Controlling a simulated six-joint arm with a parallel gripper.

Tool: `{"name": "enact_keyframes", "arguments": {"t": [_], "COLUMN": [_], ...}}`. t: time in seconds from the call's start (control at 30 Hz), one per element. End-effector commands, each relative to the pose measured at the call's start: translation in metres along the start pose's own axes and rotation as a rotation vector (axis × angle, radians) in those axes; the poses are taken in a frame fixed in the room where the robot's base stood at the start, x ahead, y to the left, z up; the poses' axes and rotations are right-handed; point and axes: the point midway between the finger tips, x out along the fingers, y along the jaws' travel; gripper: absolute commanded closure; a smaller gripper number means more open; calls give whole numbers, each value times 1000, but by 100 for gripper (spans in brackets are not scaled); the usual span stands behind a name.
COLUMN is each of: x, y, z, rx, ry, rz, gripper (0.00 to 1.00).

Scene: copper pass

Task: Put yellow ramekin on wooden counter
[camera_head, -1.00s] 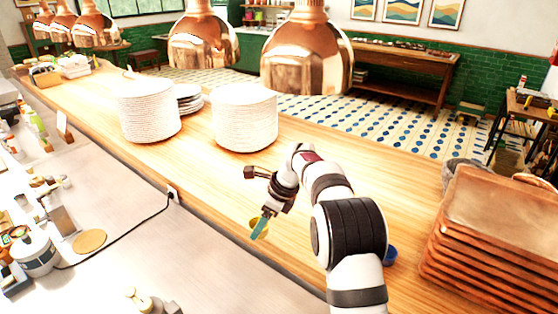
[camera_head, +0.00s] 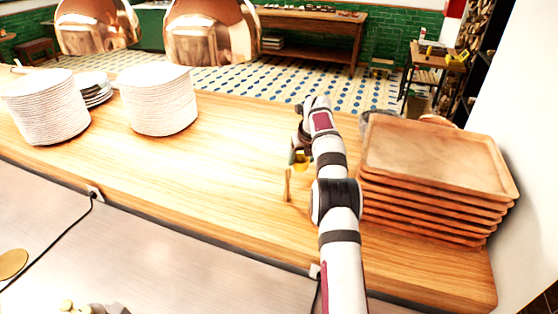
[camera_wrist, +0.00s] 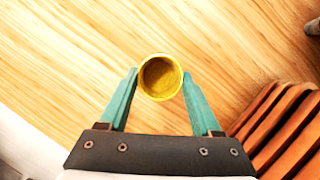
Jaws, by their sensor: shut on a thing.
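The small round yellow ramekin (camera_wrist: 160,77) sits between the two teal fingertips of my gripper (camera_wrist: 160,82) in the wrist view, with its open top toward the camera and its inside empty. My gripper is shut on it. In the head view the ramekin (camera_head: 302,161) shows partly behind my gripper (camera_head: 298,160). The wooden counter (camera_head: 235,170) spreads beneath it, and it also fills most of the wrist view (camera_wrist: 70,60). I cannot tell for sure how far the ramekin is above the counter.
A stack of brown wooden trays (camera_head: 440,165) stands right of my arm; its edges show at the lower right of the wrist view (camera_wrist: 285,125). White plate stacks (camera_head: 160,98) stand on the left. Copper lamps (camera_head: 212,35) hang above. The counter between plates and arm is mostly clear.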

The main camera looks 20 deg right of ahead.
Motion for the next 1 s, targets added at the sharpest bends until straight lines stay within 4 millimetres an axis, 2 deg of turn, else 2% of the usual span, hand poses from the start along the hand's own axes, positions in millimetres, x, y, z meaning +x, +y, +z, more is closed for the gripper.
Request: {"name": "enact_keyframes", "arguments": {"t": [0.13, 0.23, 0.57, 0.6, 0.77, 1.0], "x": [28, 41, 46, 46, 46, 46], "y": [0, 0, 1, 1, 1, 1], "z": [-13, -18, -20, -20, -20, -20], "rx": [-2, -1, -2, -3, -3, -3], "ry": [2, 0, -2, -2, -2, -2], "rz": [1, 1, 0, 0, 1, 1], "gripper": [100, 100, 100, 33, 5, 5]}}
